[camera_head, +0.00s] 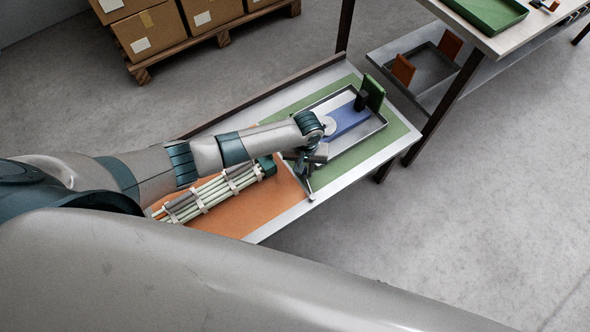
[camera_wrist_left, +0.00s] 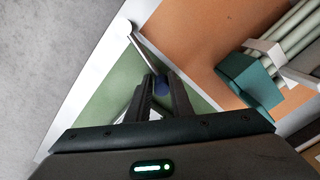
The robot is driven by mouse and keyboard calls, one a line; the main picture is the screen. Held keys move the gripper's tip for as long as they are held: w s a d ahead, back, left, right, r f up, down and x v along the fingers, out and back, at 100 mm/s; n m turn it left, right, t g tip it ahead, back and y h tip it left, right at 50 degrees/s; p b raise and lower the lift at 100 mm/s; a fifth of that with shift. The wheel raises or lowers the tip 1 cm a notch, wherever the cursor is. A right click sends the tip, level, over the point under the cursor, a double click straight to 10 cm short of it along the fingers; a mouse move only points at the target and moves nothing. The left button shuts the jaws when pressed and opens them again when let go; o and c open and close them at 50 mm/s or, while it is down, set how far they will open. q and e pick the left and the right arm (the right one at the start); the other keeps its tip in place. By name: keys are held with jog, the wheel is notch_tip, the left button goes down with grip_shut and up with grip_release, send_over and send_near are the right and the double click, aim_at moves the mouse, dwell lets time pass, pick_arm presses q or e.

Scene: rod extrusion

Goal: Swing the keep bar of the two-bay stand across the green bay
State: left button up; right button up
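The two-bay stand is a low light-framed bench with an orange bay (camera_head: 232,218) and a green bay (camera_head: 392,124). The keep bar (camera_wrist_left: 144,53) is a thin metal bar; in the wrist view it runs from a pale round end at the frame edge to a dark blue knob (camera_wrist_left: 161,88), over the green side near the divider. It also shows below the gripper in the head view (camera_head: 307,186). My left gripper (camera_head: 304,163) has its fingers on both sides of the knob and appears shut on it. My right gripper is out of view.
Bundled pale rods (camera_head: 212,192) with a dark green end block (camera_wrist_left: 248,79) lie on the orange bay. A metal tray (camera_head: 372,130) with a blue strip (camera_head: 350,118) and a green upright block (camera_head: 374,92) lies on the green bay. A taller table (camera_head: 500,40) stands at upper right.

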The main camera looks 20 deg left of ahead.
pick_arm(q)
jog(key=shift+w+d, duration=0.2)
jog(key=shift+d, duration=0.15)
dwell(0.3)
jog(key=shift+w+d, duration=0.3)
jog(key=shift+d, duration=0.3)
jog(key=shift+d, duration=0.15)
jog(key=shift+w+d, duration=0.2)
jog(key=shift+d, duration=0.45)
dwell(0.4)
jog(key=shift+d, duration=0.15)
